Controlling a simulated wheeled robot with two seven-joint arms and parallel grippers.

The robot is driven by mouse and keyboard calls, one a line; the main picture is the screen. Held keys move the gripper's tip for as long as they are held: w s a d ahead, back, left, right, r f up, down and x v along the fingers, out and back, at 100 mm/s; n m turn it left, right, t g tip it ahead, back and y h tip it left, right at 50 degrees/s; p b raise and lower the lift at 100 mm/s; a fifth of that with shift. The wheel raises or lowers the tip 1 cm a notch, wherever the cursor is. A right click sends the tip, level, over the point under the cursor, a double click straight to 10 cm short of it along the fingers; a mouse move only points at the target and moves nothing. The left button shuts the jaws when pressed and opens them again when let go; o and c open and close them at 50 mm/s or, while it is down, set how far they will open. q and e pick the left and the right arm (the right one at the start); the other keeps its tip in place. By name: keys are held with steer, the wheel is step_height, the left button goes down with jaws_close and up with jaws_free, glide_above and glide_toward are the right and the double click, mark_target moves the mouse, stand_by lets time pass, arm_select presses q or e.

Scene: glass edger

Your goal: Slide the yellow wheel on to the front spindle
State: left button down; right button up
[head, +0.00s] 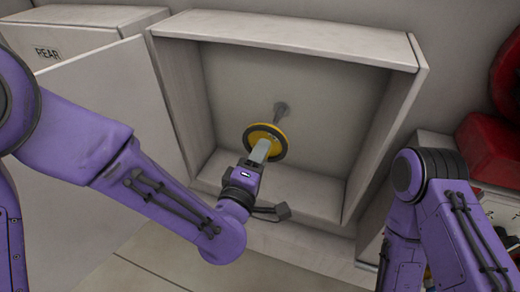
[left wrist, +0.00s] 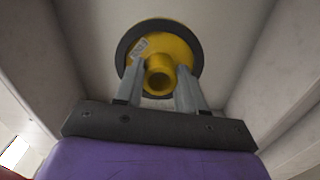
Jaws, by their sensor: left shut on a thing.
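The yellow wheel (head: 257,135) has a dark outer rim and a central hub; it also shows in the left wrist view (left wrist: 172,44). My left gripper (head: 262,151) is shut on the wheel's hub, with one finger on each side of it in the left wrist view. The grey spindle (head: 281,107) stands out from the back wall of the open housing, just beyond the wheel. The wheel overlaps the spindle's near end, so I cannot tell whether they touch. The spindle is hidden in the left wrist view. My right gripper is outside the views.
The pale housing (head: 290,24) has walls on both sides, a top edge and a lower ledge. A panel marked REAR (head: 80,52) stands at the left. Red objects (head: 490,145) and a box with a numbered front (head: 500,208) are at the right.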

arm_select(q)
steer(key=w, duration=0.1)
steer(key=w+m, duration=0.1)
steer(key=w, duration=0.1)
steer(key=shift+w+d+f+m, duration=0.2)
steer(key=shift+w+d+m, duration=0.1)
steer(key=shift+d, duration=0.1)
steer(key=shift+w+d+r, duration=0.1)
steer(key=shift+w+d, duration=0.2)
steer(key=shift+w, duration=0.3)
steer(key=shift+w+d, duration=0.15)
steer(key=shift+w, duration=0.55)
steer(key=shift+b, duration=0.5)
steer(key=shift+w+d, duration=0.15)
steer(key=shift+w, duration=0.15)
